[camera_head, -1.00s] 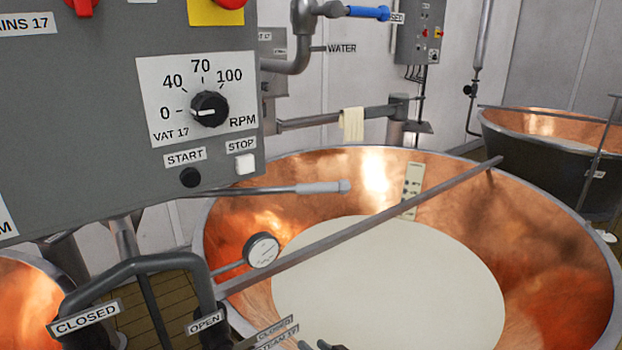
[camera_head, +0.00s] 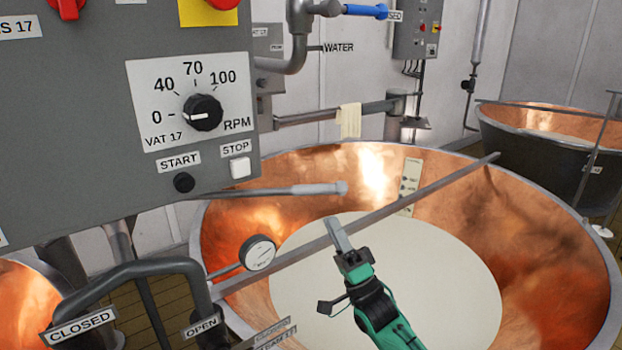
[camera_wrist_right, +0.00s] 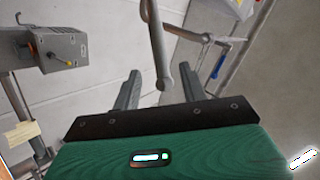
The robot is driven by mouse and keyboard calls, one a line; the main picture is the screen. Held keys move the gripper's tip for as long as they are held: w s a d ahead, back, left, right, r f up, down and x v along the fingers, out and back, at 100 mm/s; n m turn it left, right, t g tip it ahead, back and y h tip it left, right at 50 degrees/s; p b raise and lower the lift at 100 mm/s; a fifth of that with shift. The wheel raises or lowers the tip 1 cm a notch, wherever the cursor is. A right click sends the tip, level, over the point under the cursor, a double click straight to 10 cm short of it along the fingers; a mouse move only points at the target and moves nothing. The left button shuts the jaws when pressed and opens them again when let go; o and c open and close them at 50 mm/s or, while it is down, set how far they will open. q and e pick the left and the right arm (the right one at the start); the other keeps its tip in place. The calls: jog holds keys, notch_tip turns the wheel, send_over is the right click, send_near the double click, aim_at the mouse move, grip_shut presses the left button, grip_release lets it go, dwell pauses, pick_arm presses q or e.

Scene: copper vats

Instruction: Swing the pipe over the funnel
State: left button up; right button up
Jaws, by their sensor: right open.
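A thin grey pipe with a pale, rounded end (camera_head: 320,188) reaches right from under the control panel, over the vat's rim. My right gripper (camera_head: 338,230) is above the vat, below that pale end in the picture and close to the long bar. In the right wrist view its two fingers (camera_wrist_right: 160,74) are apart, with nothing held. A grey rod with a rounded end (camera_wrist_right: 157,45) shows between them there; it looks like the same pipe, and I cannot tell how far off it is. I cannot make out a funnel. My left gripper is not in view.
A copper vat (camera_head: 560,215) holds pale liquid (camera_head: 430,270). A long bar (camera_head: 420,198) crosses it, with a round gauge (camera_head: 258,253) close by. The control panel (camera_head: 70,130) blocks the upper left. A cloth (camera_head: 349,120) hangs on a rail behind.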

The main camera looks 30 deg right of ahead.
aim_at(314, 187)
jog(key=p+x, duration=0.3)
jog(key=x, duration=0.7)
jog(key=shift+s, duration=0.15)
jog(key=shift+w+r+p, duration=0.4)
grip_shut()
